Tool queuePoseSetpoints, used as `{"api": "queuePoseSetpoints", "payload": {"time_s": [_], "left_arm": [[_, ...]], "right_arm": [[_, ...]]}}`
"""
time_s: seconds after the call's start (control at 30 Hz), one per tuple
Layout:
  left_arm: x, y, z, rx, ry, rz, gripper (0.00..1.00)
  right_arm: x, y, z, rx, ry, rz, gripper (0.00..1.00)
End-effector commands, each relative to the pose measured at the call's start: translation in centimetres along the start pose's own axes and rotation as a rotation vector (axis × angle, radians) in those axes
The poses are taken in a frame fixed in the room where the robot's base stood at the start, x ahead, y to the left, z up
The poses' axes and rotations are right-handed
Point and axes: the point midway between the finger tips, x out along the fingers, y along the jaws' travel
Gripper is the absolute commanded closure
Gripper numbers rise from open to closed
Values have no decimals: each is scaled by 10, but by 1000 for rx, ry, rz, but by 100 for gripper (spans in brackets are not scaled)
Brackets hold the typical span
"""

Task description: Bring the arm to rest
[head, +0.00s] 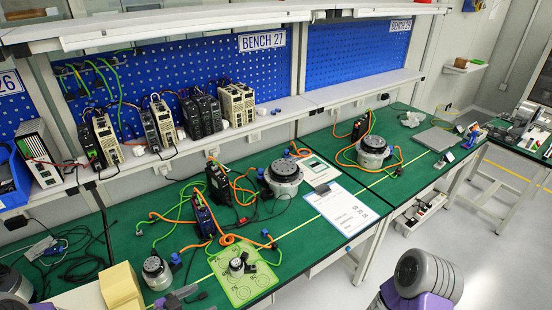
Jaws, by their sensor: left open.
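My left gripper (182,297) shows at the bottom edge, low over the front of the green bench, and only its tip part is in the picture. It is open, and I see nothing between its fingers. A small silver actuator (156,274) stands on the bench just behind it. A grey and purple part of my right arm (425,277) shows at the bottom right, over the floor in front of the bench. My right gripper is outside the picture.
A yellow-green mat (238,287) with a small actuator (237,266) lies right of the left gripper. A tan box (121,287) stands to its left. Larger actuators (284,178), orange cables and a white sheet (341,209) lie farther back. Floor at right is clear.

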Motion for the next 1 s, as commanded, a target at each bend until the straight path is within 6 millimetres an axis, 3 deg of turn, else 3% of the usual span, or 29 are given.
{"api": "queuePoseSetpoints", "payload": {"time_s": [0.37,0.57,0.8,1.0], "left_arm": [[51,10,57,-264,-114,-73,16],[84,33,110,-469,-251,-113,16],[113,98,205,-782,-561,-171,16],[109,155,264,-976,-816,-231,16]], "right_arm": [[24,9,-1,-1,0,0,57],[42,16,-1,0,-2,0,57],[72,27,-3,0,-1,0,57],[89,33,-3,0,-1,0,57]]}}
